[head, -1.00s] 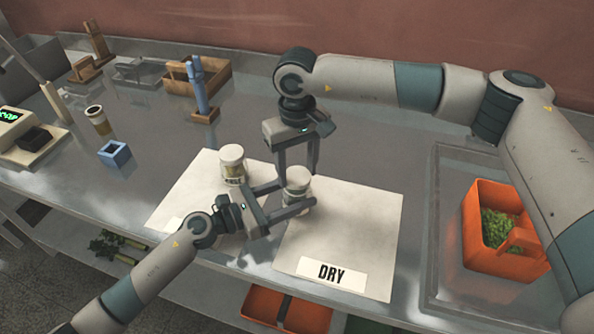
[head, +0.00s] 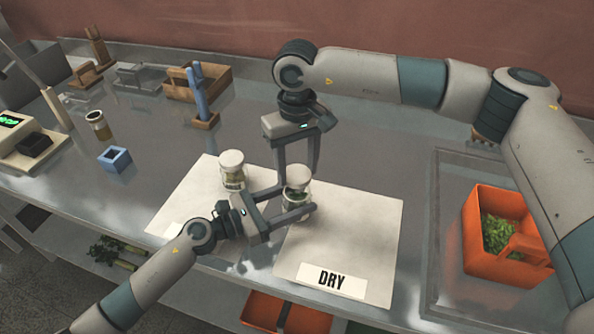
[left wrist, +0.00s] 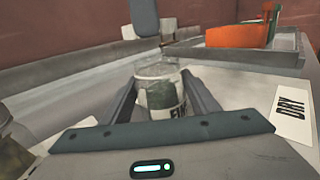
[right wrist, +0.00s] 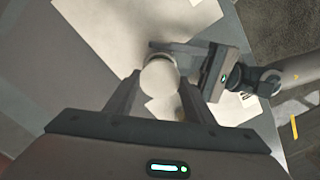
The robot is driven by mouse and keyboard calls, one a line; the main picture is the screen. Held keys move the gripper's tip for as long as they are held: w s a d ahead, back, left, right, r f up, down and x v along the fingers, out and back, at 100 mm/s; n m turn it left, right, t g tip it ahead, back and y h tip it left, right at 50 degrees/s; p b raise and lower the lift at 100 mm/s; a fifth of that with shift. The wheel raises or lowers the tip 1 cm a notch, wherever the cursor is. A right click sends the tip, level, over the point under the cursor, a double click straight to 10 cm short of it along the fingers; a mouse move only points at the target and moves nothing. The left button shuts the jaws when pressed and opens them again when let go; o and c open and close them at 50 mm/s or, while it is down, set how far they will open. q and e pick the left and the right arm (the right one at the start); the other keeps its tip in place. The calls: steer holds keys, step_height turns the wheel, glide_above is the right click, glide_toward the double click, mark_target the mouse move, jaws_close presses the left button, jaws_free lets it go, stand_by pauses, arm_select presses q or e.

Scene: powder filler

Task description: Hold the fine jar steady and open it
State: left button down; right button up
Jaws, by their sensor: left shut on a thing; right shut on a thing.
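The fine jar (head: 296,201) is clear glass with a pale label and stands upright on the right-hand white mat. My left gripper (head: 312,207) is shut around its body from the side. In the left wrist view the jar (left wrist: 161,90) sits between the fingers, its glass top uncovered. My right gripper (head: 299,178) points down above the jar, shut on the white lid (head: 298,172). The lid also shows between the fingers in the right wrist view (right wrist: 158,79). The left wrist view shows the lid (left wrist: 168,28) raised, with a gap above the jar.
Another white-lidded jar (head: 231,168) stands on the left-hand mat, close to my left gripper. The right-hand mat bears a DRY sign (head: 332,280) at its front and has free room to the right. An orange bin (head: 487,262) with green contents stands in the tray at right.

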mark_target(297, 200)
steer(key=shift+r, duration=1.3)
arm_select(q)
steer(key=c, duration=0.6)
jaws_free()
steer(key=shift+a, duration=0.1)
arm_select(e)
steer(key=shift+f, duration=0.1)
arm_select(q)
steer(key=shift+s+a+f+b, duration=0.1)
steer(key=shift+s+a+b, duration=0.2)
steer(key=shift+a, duration=0.15)
arm_select(e)
steer(key=shift+f, duration=0.25)
arm_select(q)
steer(key=b+v, duration=0.4)
steer(key=v, duration=0.5)
steer(key=shift+a+f, duration=0.1)
arm_select(e)
step_height(297, 200, down, 4)
steer(key=shift+r, duration=0.1)
arm_select(q)
steer(key=shift+v, duration=0.8)
arm_select(e)
steer(key=shift+f, duration=0.2)
